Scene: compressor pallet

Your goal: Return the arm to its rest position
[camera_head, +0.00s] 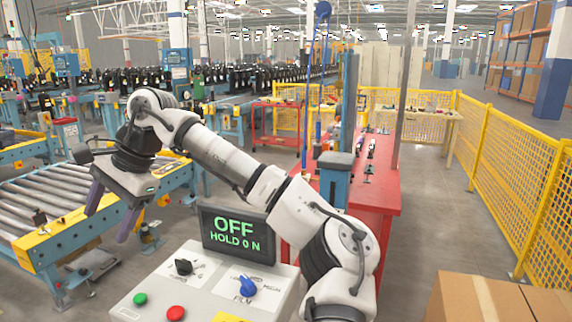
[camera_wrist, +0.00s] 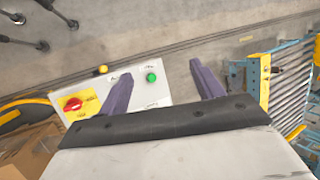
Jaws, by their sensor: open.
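My arm (camera_head: 225,160) reaches up and to the left across the head view, bent at the elbow. My gripper (camera_head: 106,226) hangs at its end, fingers pointing down, left of the control panel and in front of the roller conveyor in the picture. Its two purple fingers are apart with nothing between them. The wrist view also shows the open gripper (camera_wrist: 160,70), with a white panel partly behind the left finger. The arm's lower links cover part of the red bench.
A control panel (camera_head: 205,275) with knobs, buttons and a screen reading "OFF HOLD 0 N" stands in front. The roller conveyor (camera_head: 60,205) is at left, the red bench (camera_head: 385,185) behind my arm. Yellow fencing (camera_head: 510,165) and cardboard boxes (camera_head: 480,298) are at right.

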